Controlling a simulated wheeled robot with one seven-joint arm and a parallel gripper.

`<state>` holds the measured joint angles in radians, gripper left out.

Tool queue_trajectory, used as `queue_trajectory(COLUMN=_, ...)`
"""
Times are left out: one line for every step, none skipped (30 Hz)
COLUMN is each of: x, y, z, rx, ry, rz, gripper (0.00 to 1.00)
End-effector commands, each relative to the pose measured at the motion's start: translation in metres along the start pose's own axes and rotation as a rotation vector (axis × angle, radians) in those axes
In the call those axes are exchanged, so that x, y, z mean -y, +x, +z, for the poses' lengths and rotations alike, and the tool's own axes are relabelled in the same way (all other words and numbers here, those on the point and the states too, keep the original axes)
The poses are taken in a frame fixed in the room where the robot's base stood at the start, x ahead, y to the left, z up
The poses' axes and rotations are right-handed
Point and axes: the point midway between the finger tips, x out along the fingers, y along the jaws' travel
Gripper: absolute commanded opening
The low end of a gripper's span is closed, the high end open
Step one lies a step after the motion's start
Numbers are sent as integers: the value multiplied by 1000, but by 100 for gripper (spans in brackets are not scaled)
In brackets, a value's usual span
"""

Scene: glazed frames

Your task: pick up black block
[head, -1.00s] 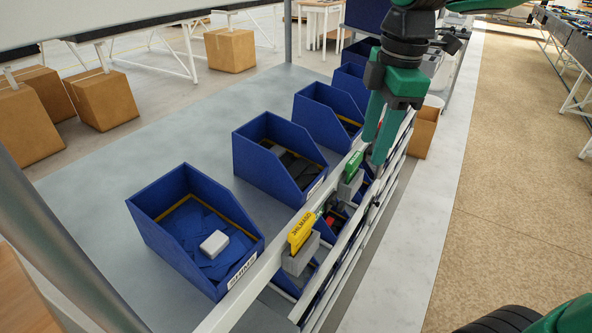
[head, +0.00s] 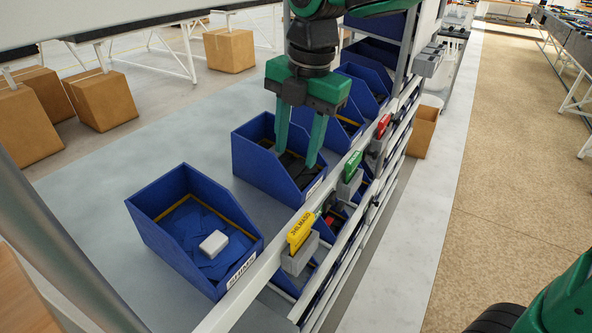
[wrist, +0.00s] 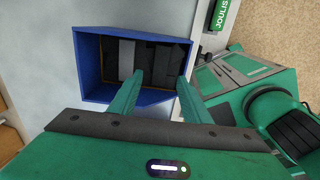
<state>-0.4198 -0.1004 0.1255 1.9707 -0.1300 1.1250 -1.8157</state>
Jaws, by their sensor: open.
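Several black blocks (head: 288,163) lie in a blue bin (head: 249,155), the second from the front on the shelf. In the wrist view the dark blocks (wrist: 158,58) lie side by side in the blue bin (wrist: 88,62), some looking greyer than others. My gripper (head: 297,160) is open above this bin, its two green fingers pointing down. In the wrist view the fingertips (wrist: 160,80) show apart over the bin's near part, with nothing between them. They hide part of the bin's contents. I cannot tell how far above the blocks the tips are.
A nearer blue bin (head: 160,215) holds blue pieces and a white block (head: 214,243). More blue bins stand behind. A rail along the shelf front carries yellow (head: 301,232), green (head: 352,165) and red (head: 383,126) cards in grey holders.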

Motion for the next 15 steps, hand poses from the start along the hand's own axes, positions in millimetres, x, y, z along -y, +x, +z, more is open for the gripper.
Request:
queue_trajectory(x=0, y=6, z=1, rx=-2, ry=0, rz=-3, gripper=44)
queue_trajectory(x=0, y=10, z=1, rx=-2, ry=0, rz=-4, gripper=44)
queue_trajectory(x=0, y=16, z=2, rx=-1, ry=0, rz=-4, gripper=44)
queue_trajectory(x=1, y=21, z=3, rx=-1, ry=1, rz=-4, gripper=44)
queue_trajectory(x=1, y=25, z=4, rx=-1, ry=1, rz=-4, gripper=44)
queue_trajectory(x=0, y=31, z=4, rx=-1, ry=1, rz=-3, gripper=44)
queue_trajectory(x=0, y=34, z=4, rx=-1, ry=1, rz=-4, gripper=44)
queue_trajectory(x=0, y=38, z=4, rx=-1, ry=1, rz=-4, gripper=44)
queue_trajectory(x=0, y=42, z=4, rx=-1, ry=1, rz=-3, gripper=44)
queue_trajectory(x=0, y=44, z=4, rx=-1, ry=1, rz=-3, gripper=44)
queue_trajectory(x=0, y=45, z=4, rx=-1, ry=1, rz=-3, gripper=44)
queue_trajectory(x=0, y=46, z=4, rx=0, ry=2, rz=-2, gripper=44)
queue_trajectory(x=0, y=47, z=4, rx=0, ry=2, rz=-1, gripper=44)
queue_trajectory(x=0, y=47, z=5, rx=0, ry=2, rz=-1, gripper=44)
queue_trajectory(x=0, y=47, z=5, rx=0, ry=2, rz=0, gripper=44)
